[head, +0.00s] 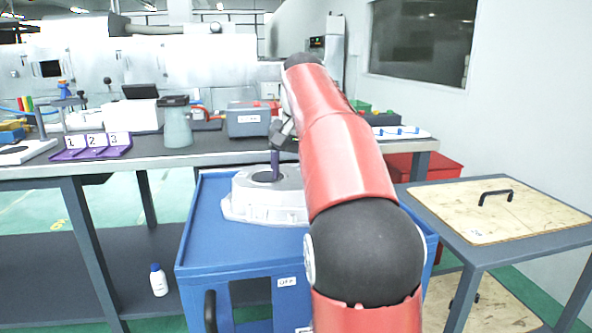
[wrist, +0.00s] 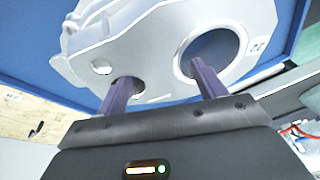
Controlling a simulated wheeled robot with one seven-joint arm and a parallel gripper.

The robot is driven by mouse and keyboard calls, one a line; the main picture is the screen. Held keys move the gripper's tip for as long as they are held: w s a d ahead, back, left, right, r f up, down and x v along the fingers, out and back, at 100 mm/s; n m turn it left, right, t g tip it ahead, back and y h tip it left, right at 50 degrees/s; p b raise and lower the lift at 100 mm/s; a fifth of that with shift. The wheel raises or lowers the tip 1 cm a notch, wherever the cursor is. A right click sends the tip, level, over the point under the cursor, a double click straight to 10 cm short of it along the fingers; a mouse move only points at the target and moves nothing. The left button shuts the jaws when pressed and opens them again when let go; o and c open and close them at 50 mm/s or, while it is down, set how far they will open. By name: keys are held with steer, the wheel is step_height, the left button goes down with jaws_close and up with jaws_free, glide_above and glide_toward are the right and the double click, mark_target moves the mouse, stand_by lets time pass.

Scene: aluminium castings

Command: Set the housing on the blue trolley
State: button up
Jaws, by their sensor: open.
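The housing (head: 246,203), a pale grey aluminium casting with a large round bore, sits on the top of the blue trolley (head: 203,222). My red arm hides its right side in the head view. My gripper (head: 275,165) is over the housing, with a purple finger pointing down at it. In the wrist view my gripper (wrist: 162,73) is open, its two purple fingers apart. One fingertip overlaps the large bore of the housing (wrist: 150,45), the other a smaller hole. I cannot tell whether they touch. Blue trolley top (wrist: 32,62) shows around the casting.
A long grey bench (head: 215,157) behind the trolley carries a purple numbered rack (head: 92,152), a grey-green bottle (head: 177,128) and a grey box (head: 248,122). A table with a wooden lid (head: 495,215) stands at right. A white bottle (head: 158,280) stands low at left.

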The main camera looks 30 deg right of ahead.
steer(key=shift+f, duration=0.2)
steer(key=p+v, duration=0.2)
steer(key=v, duration=0.5)
steer(key=shift+w, duration=0.1)
steer(key=shift+s+r+p, duration=0.25)
steer(key=shift+r+p, duration=0.05)
steer(key=shift+r, duration=0.25)
